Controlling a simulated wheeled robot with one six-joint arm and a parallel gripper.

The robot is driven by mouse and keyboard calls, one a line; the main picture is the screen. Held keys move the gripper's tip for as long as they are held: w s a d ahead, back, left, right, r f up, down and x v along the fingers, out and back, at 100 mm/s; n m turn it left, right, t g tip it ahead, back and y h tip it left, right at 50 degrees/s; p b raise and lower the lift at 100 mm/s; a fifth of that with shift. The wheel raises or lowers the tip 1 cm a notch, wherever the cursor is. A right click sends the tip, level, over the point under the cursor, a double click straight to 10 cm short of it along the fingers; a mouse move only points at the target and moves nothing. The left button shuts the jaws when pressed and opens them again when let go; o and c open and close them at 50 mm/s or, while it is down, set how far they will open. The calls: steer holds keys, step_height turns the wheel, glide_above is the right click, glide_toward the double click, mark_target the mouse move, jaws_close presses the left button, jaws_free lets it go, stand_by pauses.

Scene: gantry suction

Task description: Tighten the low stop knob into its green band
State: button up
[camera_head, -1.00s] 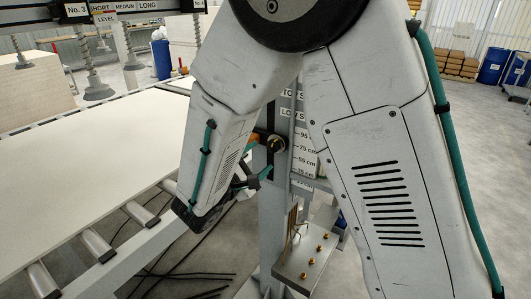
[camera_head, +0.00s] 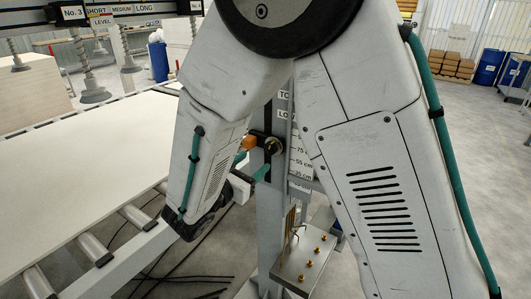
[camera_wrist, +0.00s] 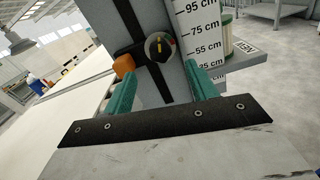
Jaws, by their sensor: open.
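In the head view my arm hides much of the gripper.
A centimetre scale (camera_wrist: 203,40) runs down the post right of the knob. A metal plate with brass studs (camera_head: 305,262) juts out below. A roller table with a pale board (camera_head: 70,180) is at left. Cables lie on the floor.

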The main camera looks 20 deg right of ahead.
mark_target(269, 150)
steer(key=shift+n, duration=0.3)
steer(key=x, duration=0.8)
steer(key=c, duration=1)
